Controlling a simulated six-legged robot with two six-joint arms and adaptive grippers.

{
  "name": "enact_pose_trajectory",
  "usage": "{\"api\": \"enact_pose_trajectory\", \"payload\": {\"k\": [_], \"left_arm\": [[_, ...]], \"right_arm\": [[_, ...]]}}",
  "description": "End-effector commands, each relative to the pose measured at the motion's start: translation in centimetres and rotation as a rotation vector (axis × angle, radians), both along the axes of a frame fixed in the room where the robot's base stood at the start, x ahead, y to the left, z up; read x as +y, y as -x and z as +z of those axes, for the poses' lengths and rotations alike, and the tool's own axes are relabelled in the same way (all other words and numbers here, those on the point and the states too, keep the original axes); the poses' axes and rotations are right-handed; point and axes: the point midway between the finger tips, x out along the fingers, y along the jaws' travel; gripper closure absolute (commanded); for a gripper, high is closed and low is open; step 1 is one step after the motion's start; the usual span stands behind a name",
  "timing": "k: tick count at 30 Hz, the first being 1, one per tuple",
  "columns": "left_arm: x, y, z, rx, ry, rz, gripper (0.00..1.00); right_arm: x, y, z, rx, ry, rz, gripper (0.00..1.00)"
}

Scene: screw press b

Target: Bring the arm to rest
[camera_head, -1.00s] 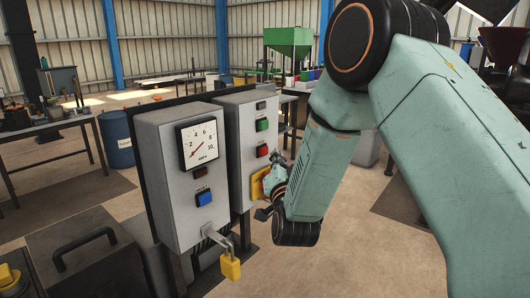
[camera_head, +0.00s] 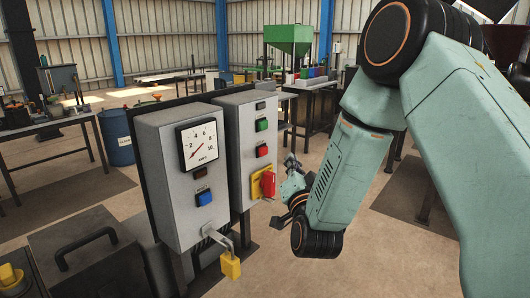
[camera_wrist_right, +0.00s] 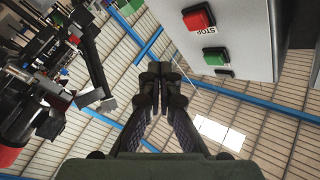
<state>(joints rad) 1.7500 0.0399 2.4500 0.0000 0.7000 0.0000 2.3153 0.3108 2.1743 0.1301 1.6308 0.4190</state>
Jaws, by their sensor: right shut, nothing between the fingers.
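My right arm reaches in from the right in the head view. Its gripper (camera_head: 286,178) is small there, just right of the red rotary handle on its yellow plate (camera_head: 262,186), with a gap between them. In the right wrist view the two fingers of the gripper (camera_wrist_right: 160,75) are together, with nothing between them. The grey control box (camera_head: 235,140) carries that handle, a green button (camera_head: 262,125) and a red button (camera_head: 262,150). The red stop button (camera_wrist_right: 198,17) also shows in the right wrist view. My left gripper is not in view.
A workbench (camera_head: 45,125) and a blue barrel (camera_head: 117,140) stand at left. Open floor (camera_head: 385,260) lies beneath my right arm.

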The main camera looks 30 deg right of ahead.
Motion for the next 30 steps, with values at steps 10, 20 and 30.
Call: {"api": "enact_pose_trajectory", "payload": {"k": [10,20,30], "left_arm": [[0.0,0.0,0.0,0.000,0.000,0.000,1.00],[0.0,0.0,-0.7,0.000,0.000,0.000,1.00],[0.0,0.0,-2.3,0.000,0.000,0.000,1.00]], "right_arm": [[0.1,-0.1,-0.5,0.033,0.017,0.002,1.00],[5.9,4.4,-15.9,0.664,0.110,0.236,1.00],[11.2,19.4,-31.7,1.281,0.180,0.527,1.00]]}}
